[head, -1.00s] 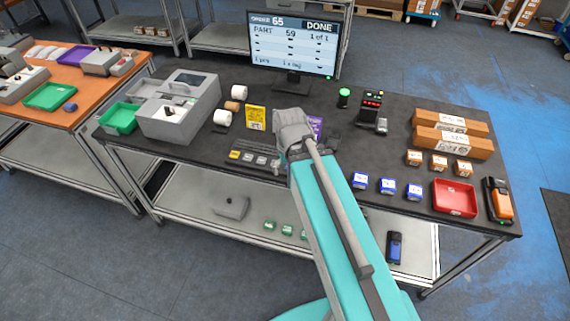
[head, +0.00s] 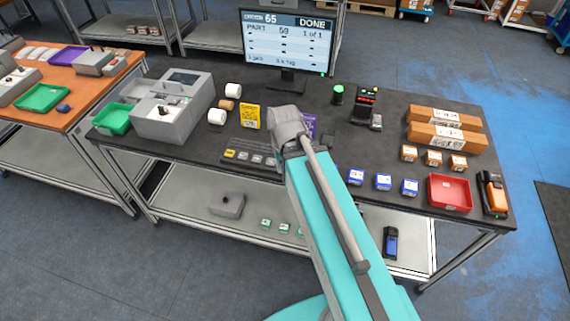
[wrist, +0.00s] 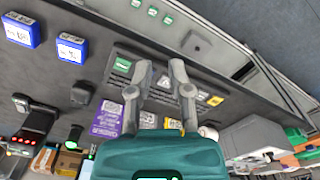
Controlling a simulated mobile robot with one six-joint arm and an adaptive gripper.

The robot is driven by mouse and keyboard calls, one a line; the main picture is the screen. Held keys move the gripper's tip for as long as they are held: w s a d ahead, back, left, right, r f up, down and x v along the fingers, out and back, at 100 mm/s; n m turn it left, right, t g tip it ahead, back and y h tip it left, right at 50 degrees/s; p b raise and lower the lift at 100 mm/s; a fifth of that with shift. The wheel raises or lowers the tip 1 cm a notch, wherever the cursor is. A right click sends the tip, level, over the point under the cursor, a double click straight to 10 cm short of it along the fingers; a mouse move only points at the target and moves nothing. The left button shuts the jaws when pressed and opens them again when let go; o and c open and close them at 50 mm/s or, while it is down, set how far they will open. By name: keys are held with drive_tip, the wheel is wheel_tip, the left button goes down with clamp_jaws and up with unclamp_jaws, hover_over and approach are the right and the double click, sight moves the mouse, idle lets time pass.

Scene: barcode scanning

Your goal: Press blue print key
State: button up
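A dark keypad strip (head: 246,153) lies near the table's front edge, left of my arm in the head view. A yellow key (head: 230,154) and several grey keys show on it. In the wrist view, the strip shows a green key (wrist: 122,65) at left and a yellow key (wrist: 215,100) at right. I cannot make out a blue key; my fingers cover part of the strip. My gripper (wrist: 160,68) is over the strip, its two fingers apart with a narrow gap and nothing seen between them. In the head view the fingers are hidden behind my arm.
A purple box (wrist: 107,118) and a yellow box (head: 250,116) stand just behind the strip. A grey printer-like machine (head: 166,125) is at left, a monitor (head: 288,45) at the back. Blue boxes (head: 383,181) and a red tray (head: 450,207) are at right.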

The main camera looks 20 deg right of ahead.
clamp_jaws()
idle(0.9)
wheel_tip(320, 180, down, 3)
drive_tip(key=b, duration=0.3)
drive_tip(key=shift+f, duration=0.15)
drive_tip(key=shift+d, duration=0.15)
idle(0.5)
